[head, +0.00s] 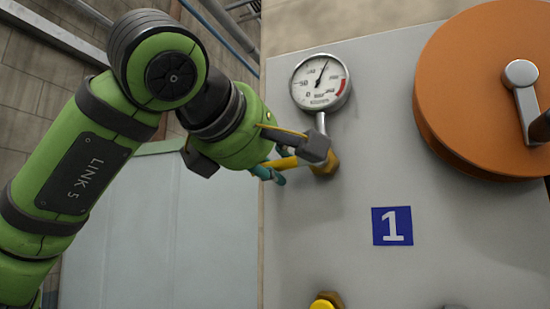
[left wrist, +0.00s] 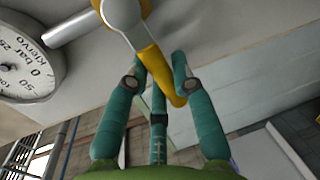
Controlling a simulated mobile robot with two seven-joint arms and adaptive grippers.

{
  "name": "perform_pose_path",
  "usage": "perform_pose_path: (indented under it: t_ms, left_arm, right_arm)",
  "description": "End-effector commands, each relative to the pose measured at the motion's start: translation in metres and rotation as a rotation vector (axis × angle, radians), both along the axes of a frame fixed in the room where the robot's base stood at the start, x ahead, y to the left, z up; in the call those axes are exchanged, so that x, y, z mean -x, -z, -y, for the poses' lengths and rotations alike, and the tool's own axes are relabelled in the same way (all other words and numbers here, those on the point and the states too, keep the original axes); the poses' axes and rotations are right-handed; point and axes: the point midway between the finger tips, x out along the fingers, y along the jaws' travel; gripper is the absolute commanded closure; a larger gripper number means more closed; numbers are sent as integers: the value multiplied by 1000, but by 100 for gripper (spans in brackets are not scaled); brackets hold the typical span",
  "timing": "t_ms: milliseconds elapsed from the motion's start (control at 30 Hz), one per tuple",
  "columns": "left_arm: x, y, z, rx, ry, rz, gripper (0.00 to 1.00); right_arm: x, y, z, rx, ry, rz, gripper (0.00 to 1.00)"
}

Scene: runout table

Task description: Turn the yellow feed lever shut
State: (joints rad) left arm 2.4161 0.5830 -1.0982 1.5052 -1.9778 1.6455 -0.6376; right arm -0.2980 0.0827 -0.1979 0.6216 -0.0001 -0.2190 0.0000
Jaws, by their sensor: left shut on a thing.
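The yellow feed lever (head: 284,163) sticks out to the left from a brass valve body (head: 326,165) under the pressure gauge on the grey panel. In the left wrist view the yellow lever (left wrist: 154,68) runs down from its round hub. My left gripper (head: 272,172) is shut on the lever, with teal fingers on both sides of it in the left wrist view (left wrist: 160,62). A grey part of my arm hides some of the lever near the valve in the head view. My right gripper is not in view.
A pressure gauge (head: 321,82) stands right above the valve, close to my left gripper. A large orange disc (head: 470,70) with a grey crank is at the right. A blue sign marked 1 (head: 392,226) and another yellow-topped brass fitting (head: 326,302) are below.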

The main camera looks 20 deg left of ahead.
Motion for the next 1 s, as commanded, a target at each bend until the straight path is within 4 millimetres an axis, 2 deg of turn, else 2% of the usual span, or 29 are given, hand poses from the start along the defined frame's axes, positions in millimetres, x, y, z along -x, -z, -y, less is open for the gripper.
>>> perform_pose_path:
  t_ms: [333,867,900,933,1000]
  left_arm:
    - [0,-9,0,-131,-2,6,100]
    - [0,-10,0,-155,0,9,100]
    - [0,-10,0,-155,0,9,64]
    - [0,-10,0,-155,0,9,52]
    - [0,-10,0,-154,-1,8,50]
  right_arm:
    - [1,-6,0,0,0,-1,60]
    - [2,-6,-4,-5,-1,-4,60]
    - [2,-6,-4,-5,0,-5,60]
    - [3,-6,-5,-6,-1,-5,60]
    - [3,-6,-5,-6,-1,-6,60]
